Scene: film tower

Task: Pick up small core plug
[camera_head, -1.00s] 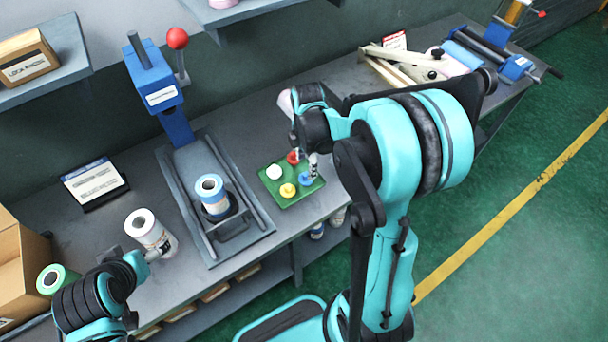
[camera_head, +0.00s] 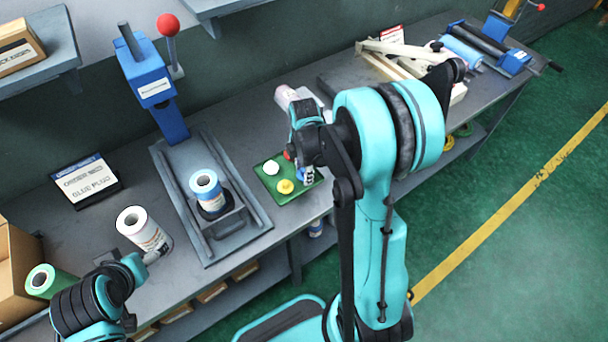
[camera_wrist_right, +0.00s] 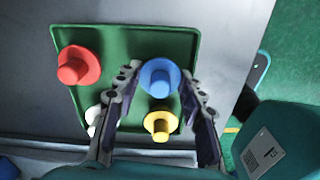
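A green tray (camera_head: 268,184) on the bench holds a white plug (camera_head: 271,167), a yellow plug (camera_head: 285,187), a blue plug and a red plug. In the right wrist view the blue plug (camera_wrist_right: 159,77) is between the two fingers of my right gripper (camera_wrist_right: 160,82), with gaps beside it. The yellow plug (camera_wrist_right: 161,124) sits nearer, the red plug (camera_wrist_right: 77,66) is left, and the white plug is mostly behind the left finger. My right gripper (camera_head: 307,174) is open over the tray. My left gripper (camera_head: 150,257) is beside a white roll (camera_head: 140,230); its fingers are unclear.
A blue-topped roll (camera_head: 206,188) stands on a press bed (camera_head: 235,238) left of the tray, below the blue press (camera_head: 150,85). A pink-white roll (camera_head: 286,96) lies behind my right wrist. A green roll (camera_head: 48,281) and cardboard box (camera_head: 15,265) are at left.

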